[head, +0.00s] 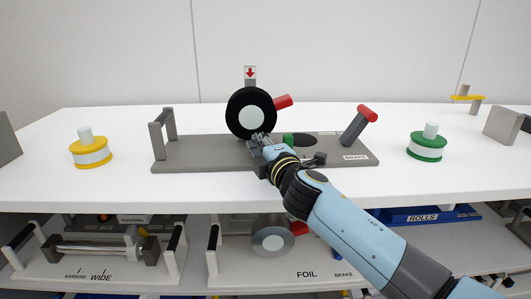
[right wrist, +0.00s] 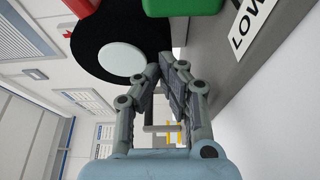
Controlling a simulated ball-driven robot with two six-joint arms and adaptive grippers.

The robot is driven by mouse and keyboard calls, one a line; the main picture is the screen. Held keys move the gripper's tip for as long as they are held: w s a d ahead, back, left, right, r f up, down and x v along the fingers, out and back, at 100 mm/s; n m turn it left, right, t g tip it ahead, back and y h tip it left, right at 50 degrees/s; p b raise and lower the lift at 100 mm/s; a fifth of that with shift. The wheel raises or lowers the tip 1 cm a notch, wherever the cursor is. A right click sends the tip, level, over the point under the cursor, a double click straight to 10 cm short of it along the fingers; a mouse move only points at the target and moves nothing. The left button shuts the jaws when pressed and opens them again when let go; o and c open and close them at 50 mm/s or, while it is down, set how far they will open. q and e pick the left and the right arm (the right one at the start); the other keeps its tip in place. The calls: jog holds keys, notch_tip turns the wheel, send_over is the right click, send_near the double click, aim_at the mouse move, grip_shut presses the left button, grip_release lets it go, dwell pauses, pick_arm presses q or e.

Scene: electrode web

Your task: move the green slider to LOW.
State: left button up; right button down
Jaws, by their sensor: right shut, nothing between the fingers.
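The green slider (head: 288,139) shows only in part in the head view, behind my right gripper on the grey base plate (head: 205,148). In the right wrist view a green block (right wrist: 182,6), which looks like the slider, is cut off by the top edge. The white LOW label (right wrist: 247,25) lies to the right of it. My right gripper (head: 260,145) is shut and empty, in front of the slider and just below the black wheel (head: 232,107). Its fingertips (right wrist: 166,66) meet in the wrist view, apart from the green block. My left gripper is not in view.
The wheel has a red handle (head: 283,101). A red-topped brake lever (head: 367,112) stands at the plate's right, a grey handle (head: 155,138) at its left.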

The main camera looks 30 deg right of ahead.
jog(key=s+d, duration=0.2)
jog(key=d, duration=0.1)
jog(key=shift+f, duration=0.1)
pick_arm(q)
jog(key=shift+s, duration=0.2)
pick_arm(e)
jog(key=shift+s, duration=0.1)
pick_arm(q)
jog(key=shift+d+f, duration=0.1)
pick_arm(e)
jog(key=shift+d, duration=0.1)
jog(key=shift+s+d+f+b, duration=0.1)
jog(key=shift+s+d+b, duration=0.3)
jog(key=shift+d, duration=0.35)
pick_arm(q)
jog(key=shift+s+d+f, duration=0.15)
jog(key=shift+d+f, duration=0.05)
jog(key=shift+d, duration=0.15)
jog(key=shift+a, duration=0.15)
pick_arm(e)
jog(key=shift+w, duration=0.1)
